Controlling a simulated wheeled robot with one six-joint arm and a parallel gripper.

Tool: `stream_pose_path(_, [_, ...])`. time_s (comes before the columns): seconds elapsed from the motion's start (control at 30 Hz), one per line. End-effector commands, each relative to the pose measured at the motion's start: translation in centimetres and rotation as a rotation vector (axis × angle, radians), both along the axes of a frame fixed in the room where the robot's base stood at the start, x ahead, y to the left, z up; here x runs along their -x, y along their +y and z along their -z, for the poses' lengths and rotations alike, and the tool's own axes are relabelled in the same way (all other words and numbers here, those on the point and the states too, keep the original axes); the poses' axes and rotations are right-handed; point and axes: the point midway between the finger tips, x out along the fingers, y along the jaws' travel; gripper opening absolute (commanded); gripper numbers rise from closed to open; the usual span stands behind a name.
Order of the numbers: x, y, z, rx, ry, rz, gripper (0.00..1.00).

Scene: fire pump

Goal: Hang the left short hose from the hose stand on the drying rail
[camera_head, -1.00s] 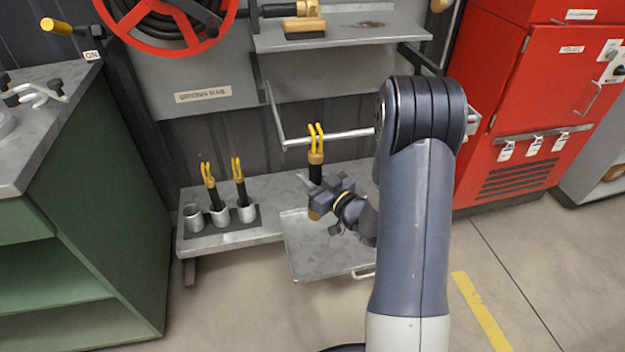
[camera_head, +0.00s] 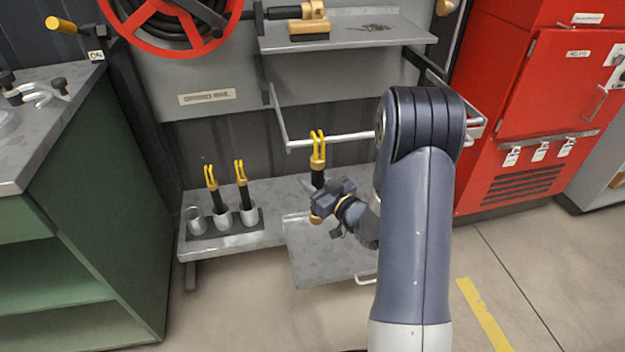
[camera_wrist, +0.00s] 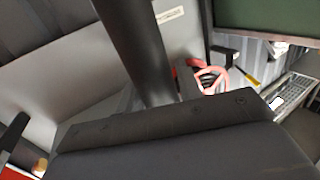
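My gripper (camera_head: 324,198) is shut on a short black hose (camera_head: 318,178), held upright with a brass collar and a yellow two-pronged hook (camera_head: 318,146) on top. In the wrist view the black hose (camera_wrist: 138,45) rises from the gripper. The hook overlaps the drying rail (camera_head: 340,138) in the head view; I cannot tell if it touches the rail or is in front of it.
A grey bench (camera_head: 255,195) and a lower metal tray (camera_head: 320,265) lie below the rail. A shelf (camera_head: 370,38) with a brass nozzle and a brush is above. A green cabinet (camera_head: 100,200) stands left, a red cabinet (camera_head: 550,100) right.

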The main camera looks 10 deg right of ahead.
Motion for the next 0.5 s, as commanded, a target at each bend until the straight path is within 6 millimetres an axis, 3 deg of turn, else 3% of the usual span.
stream_pose_path(0.23, [0.01,0.00,0.04,0.000,0.001,0.000,0.54])
stream_pose_path(0.5, [0.22,-0.14,0.13,0.001,0.004,0.001,0.54])
